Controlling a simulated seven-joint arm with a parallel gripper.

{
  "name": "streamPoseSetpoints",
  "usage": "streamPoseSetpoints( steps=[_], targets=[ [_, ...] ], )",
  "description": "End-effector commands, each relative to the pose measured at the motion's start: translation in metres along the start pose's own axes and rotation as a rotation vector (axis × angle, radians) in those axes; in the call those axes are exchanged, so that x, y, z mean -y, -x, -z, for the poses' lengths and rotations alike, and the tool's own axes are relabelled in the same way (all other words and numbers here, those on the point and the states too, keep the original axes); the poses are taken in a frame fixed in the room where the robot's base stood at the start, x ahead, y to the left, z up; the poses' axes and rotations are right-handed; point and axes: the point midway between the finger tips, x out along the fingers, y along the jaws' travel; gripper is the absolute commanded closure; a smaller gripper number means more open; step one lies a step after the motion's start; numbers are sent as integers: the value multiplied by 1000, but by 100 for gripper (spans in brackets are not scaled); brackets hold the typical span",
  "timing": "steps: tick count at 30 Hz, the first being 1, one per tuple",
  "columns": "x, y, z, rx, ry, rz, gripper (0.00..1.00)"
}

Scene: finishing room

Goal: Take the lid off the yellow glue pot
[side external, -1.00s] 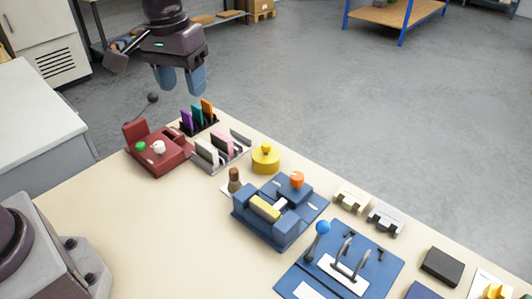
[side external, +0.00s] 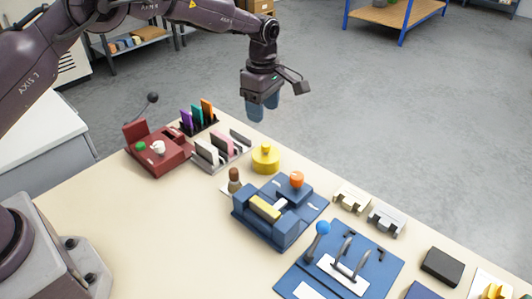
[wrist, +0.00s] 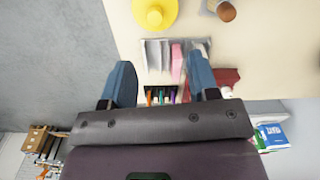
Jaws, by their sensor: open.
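The yellow glue pot (side external: 265,162) stands upright on the cream table, with its round lid and small knob (side external: 265,148) on top. In the wrist view the yellow pot (wrist: 155,12) is at the top edge, partly cut off, beyond the fingertips. My gripper (side external: 264,110) hangs in the air above and behind the pot in the side view, fingers pointing down. Its two blue fingers are apart with nothing between them, as the wrist view also shows (wrist: 160,75).
Close to the pot are a grey rack with white and pink pieces (side external: 221,150), a brown-topped bottle (side external: 235,180) and a blue fixture with an orange knob (side external: 280,208). A black rack of coloured cards (side external: 199,118) and a dark red device (side external: 157,150) stand to the left.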

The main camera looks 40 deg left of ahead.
Motion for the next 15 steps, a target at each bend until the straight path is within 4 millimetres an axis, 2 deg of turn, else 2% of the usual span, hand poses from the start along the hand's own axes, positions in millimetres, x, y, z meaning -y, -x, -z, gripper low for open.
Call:
streamPoseSetpoints(
  steps=[1,6,15],
  targets=[
    [1,-12,1,-1,0,5,45],
    [0,-44,0,-1,-2,4,45],
    [-1,-69,-1,0,-4,1,45]
  ],
)
